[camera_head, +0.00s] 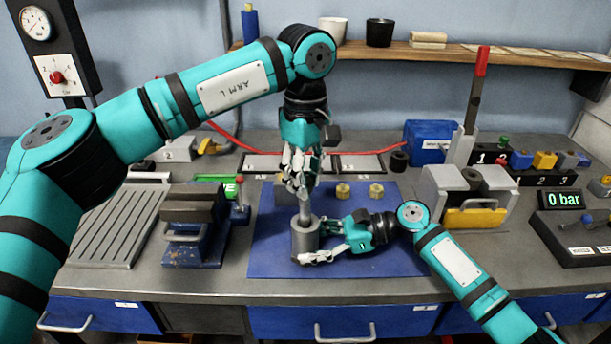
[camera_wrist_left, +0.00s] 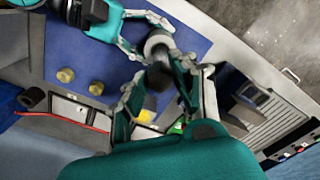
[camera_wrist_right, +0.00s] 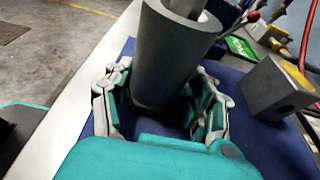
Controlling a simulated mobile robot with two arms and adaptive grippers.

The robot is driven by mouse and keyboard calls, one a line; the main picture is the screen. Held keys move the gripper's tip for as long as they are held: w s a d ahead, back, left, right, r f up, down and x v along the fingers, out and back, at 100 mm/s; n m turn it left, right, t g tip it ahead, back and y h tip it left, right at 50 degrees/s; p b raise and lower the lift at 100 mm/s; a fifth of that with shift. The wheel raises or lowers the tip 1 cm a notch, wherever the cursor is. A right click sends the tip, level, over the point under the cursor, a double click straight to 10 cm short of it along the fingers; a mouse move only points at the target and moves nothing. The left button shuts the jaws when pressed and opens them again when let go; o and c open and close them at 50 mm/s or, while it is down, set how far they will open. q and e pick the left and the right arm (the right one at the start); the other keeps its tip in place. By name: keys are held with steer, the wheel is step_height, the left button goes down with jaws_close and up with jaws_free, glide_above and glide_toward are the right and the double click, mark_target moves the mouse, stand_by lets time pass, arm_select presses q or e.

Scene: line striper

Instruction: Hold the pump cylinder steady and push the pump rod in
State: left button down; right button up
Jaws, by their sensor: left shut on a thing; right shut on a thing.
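The grey pump cylinder (camera_head: 305,241) stands upright on the blue mat (camera_head: 275,262) in the head view. My right gripper (camera_head: 322,243) is shut around its lower part from the right. The cylinder fills the middle of the right wrist view (camera_wrist_right: 168,55). The pump rod (camera_head: 304,211) rises from the cylinder's top. My left gripper (camera_head: 299,185) points down above the cylinder and is shut on the upper end of the rod, which its fingers mostly hide. In the left wrist view the cylinder (camera_wrist_left: 158,42) shows beyond the left fingers (camera_wrist_left: 165,92).
A blue vise (camera_head: 195,225) stands left of the mat. Brass fittings (camera_head: 376,192) sit at the mat's back. A display (camera_head: 561,199) reads 0 bar. The mat's front left is clear.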

arm_select(q)
steer(key=shift+f, duration=1.6)
arm_select(e)
steer(key=shift+s+f, duration=0.15)
steer(key=shift+f, duration=0.05)
stand_by(0.4)
arm_select(q)
steer(key=c, duration=0.6)
jaws_free()
steer(key=shift+c, duration=0.2)
steer(key=shift+r, duration=3.5)
arm_select(e)
steer(key=o, duration=0.9)
steer(key=shift+r, duration=0.15)
